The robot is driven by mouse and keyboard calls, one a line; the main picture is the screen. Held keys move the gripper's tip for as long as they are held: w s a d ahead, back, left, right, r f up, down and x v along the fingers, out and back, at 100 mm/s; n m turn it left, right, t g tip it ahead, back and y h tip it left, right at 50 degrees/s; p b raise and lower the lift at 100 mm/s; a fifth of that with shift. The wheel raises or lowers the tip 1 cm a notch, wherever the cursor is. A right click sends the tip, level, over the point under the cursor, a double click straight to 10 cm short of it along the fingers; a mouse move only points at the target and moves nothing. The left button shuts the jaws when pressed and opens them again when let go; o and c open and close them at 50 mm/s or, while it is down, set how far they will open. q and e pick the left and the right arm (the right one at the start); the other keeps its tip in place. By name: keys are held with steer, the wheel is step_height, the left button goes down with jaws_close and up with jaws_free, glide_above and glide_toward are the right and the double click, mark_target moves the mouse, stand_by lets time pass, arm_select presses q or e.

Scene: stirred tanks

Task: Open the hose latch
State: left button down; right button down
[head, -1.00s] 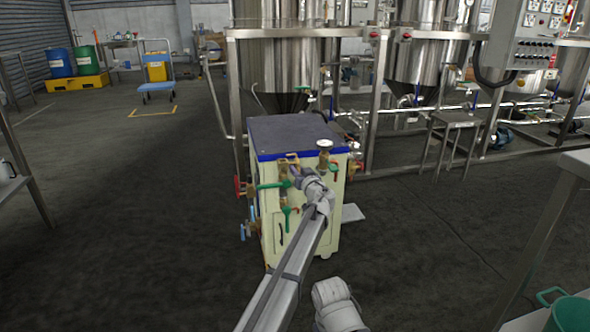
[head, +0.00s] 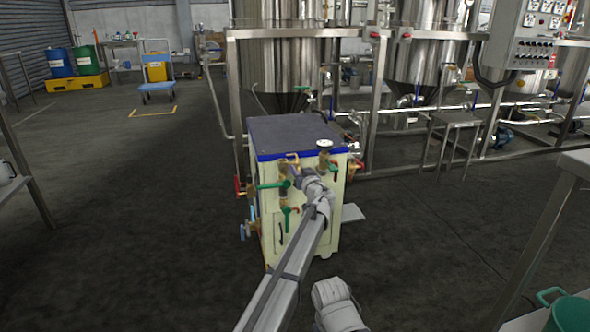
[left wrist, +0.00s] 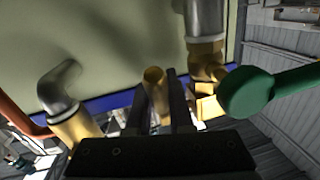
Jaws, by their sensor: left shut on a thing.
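A cream cabinet (head: 327,222) with a blue-edged dark top carries brass valves and pipe fittings on its front. My left gripper (head: 293,172) is at the upper part of that front, with its arm reaching up from below. In the left wrist view the two dark fingers (left wrist: 158,108) stand on either side of a short brass piece (left wrist: 155,80) and are shut on it. I cannot tell whether this piece is the hose latch. A green lever (left wrist: 247,92) is right of the fingers, and a brass elbow fitting (left wrist: 75,127) is to their left.
Green valve handles (head: 271,185), a red handle (head: 239,186) and a pressure gauge (head: 324,145) crowd the cabinet front. Steel tanks (head: 280,65) in a pipe frame stand behind. Open dark floor (head: 150,230) lies to the left.

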arm_select(q)
steer(key=g+p, duration=0.1)
steer(key=p, duration=0.2)
steer(key=s+g+h+p, duration=0.1)
steer(key=g+p, duration=0.1)
steer(key=p, duration=0.2)
steer(key=g+h+p, duration=0.1)
steer(key=g+p, duration=0.1)
steer(key=p, duration=0.1)
steer(key=shift+s+d+r+m+p, duration=0.15)
steer(key=shift+d+m+p, duration=0.1)
steer(key=shift+m+p, duration=0.1)
steer(key=shift+s+f+g+h+p, duration=0.2)
steer(key=shift+g+h+p, duration=0.2)
steer(key=shift+g+p, duration=0.35)
steer(key=c, duration=1.1)
jaws_free()
steer(key=shift+s+d, duration=0.1)
